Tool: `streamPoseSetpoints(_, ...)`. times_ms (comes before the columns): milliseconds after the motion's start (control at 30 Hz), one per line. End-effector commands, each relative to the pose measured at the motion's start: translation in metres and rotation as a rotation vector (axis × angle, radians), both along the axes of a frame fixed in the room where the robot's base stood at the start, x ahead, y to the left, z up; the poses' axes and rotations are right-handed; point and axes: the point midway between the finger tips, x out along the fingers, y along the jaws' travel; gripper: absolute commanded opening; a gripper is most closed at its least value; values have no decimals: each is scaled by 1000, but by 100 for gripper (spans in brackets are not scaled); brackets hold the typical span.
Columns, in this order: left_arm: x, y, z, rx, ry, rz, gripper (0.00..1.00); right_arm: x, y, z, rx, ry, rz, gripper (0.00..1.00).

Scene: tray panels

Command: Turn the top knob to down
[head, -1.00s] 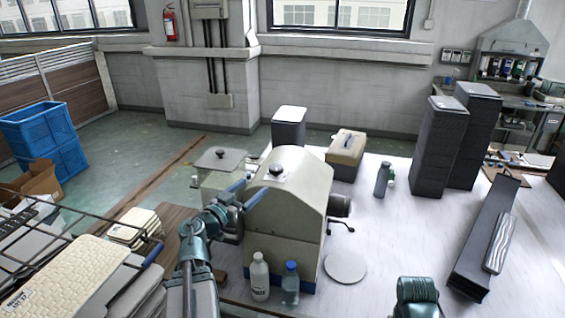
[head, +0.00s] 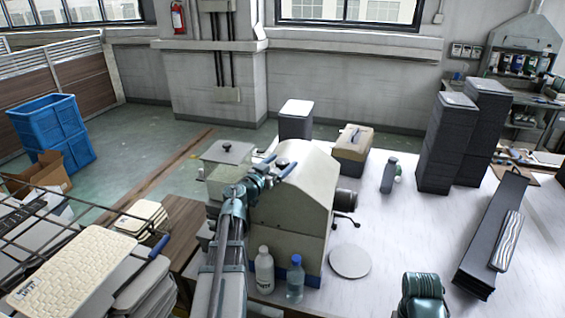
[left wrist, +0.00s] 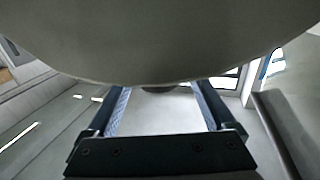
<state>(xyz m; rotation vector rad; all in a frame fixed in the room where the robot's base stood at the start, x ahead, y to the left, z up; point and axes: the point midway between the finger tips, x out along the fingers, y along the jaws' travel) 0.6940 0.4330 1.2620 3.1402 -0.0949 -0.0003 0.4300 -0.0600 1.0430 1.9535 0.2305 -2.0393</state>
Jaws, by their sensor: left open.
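A beige machine (head: 312,185) with a sloped top stands on the table in the head view. A dark knob (head: 282,163) on its top is partly hidden by my left gripper. My left gripper (head: 284,160) is open, with its blue fingers over the machine's top, close around or above the knob; I cannot tell if they touch it. In the left wrist view the open fingers (left wrist: 160,90) reach under a large pale surface, with a small dark piece between them. Another black knob (head: 227,147) sits on the lid of a grey box to the left. My right gripper is out of view.
A white bottle (head: 264,272) and a clear blue-capped bottle (head: 295,280) stand before the machine. A round white disc (head: 350,261) lies to the right. Dark stacks (head: 448,140) and a long dark box (head: 490,235) stand farther right. The table between is mostly clear.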

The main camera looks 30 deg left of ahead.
Motion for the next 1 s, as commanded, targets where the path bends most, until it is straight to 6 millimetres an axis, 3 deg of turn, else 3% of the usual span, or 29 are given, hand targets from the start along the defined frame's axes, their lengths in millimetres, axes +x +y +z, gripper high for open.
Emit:
streamPoseSetpoints(433,9,-1,0,0,0,1,88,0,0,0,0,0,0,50)
streamPoseSetpoints(900,9,-1,0,0,0,1,5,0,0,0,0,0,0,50)
streamPoseSetpoints(1000,9,-1,0,0,0,2,3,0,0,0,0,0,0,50)
